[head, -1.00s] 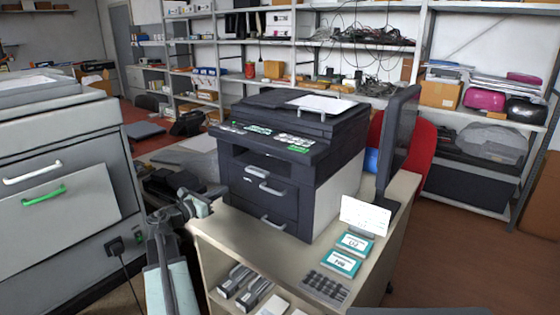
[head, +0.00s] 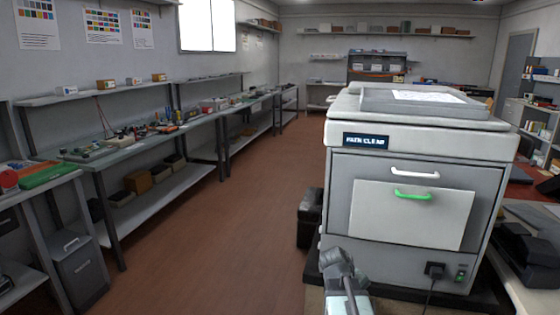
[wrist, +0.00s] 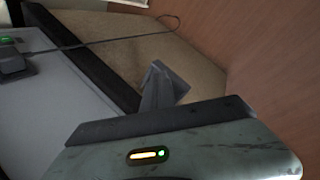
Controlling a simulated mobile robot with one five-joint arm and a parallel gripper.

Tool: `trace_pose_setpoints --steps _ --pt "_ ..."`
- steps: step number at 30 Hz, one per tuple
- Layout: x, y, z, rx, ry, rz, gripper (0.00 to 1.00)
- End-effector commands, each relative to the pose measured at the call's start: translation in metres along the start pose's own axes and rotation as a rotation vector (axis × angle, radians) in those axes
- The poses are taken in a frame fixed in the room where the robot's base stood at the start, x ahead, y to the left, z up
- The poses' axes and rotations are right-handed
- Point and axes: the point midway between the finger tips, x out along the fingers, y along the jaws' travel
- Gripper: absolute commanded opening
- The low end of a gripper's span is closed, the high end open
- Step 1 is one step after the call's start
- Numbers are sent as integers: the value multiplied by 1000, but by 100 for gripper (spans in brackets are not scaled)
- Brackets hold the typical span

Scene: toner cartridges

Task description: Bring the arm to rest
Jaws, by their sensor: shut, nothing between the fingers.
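My gripper (head: 338,262) shows at the bottom middle of the head view, raised in front of the large grey copier. In the wrist view, my gripper (wrist: 163,85) is shut with nothing held. Below it in the wrist view are a brown floor and a tan surface, with the copier's side at the left. My arm is folded close, and its lower links are out of the head view.
The copier (head: 480,190) stands close on the right, with a green handle, a plug and a cable. A dark bin (head: 308,218) stands beside it. Workbenches (head: 140,150) line the left wall. The aisle floor (head: 210,230) between is clear.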

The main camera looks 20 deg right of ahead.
Motion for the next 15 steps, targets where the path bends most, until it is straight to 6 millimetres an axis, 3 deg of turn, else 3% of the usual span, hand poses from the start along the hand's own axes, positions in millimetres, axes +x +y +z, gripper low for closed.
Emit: trace_pose_setpoints --steps 1,6,12,14,15 --pt "-14 -38 -16 25 33 -61 0" --pt "-54 -139 -46 115 80 -257 0" --pt "-97 -231 -56 173 71 -439 0" --pt "-110 -257 -56 186 61 -489 0" --pt "-126 -259 -55 194 54 -507 0"
